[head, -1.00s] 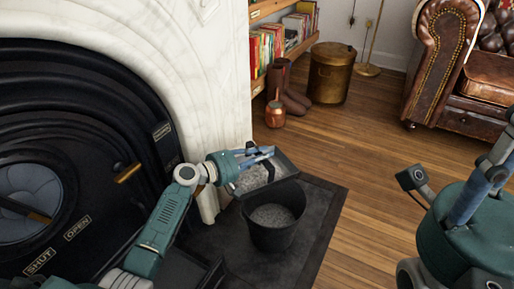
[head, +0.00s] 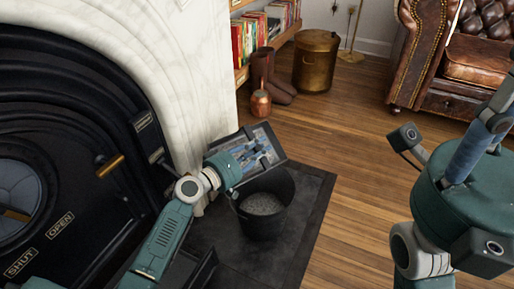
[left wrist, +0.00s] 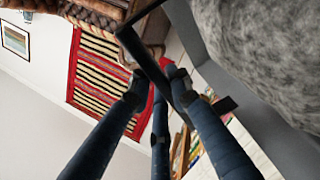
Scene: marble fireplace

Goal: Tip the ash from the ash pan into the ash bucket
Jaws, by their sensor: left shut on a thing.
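The ash pan (head: 278,149) is a dark shallow tray held up beside the near fireplace jamb, at the far rim of the ash bucket. My left gripper (head: 263,154) is shut on its dark handle (left wrist: 149,62), and the fingers cover much of the pan in the head view. In the left wrist view a thick mass of grey ash (left wrist: 272,45) lies in the pan. The black ash bucket (head: 262,226) stands upright on the hearth with grey ash (head: 262,204) inside. The pan's exact tilt is hard to tell. My right gripper is out of view.
The dark fireplace front (head: 70,120) and its white marble surround (head: 150,60) stand close on the left. A copper pot (head: 261,103), boots (head: 270,78) and a brass bin (head: 316,60) are behind. The wooden floor (head: 345,135) on the right is clear.

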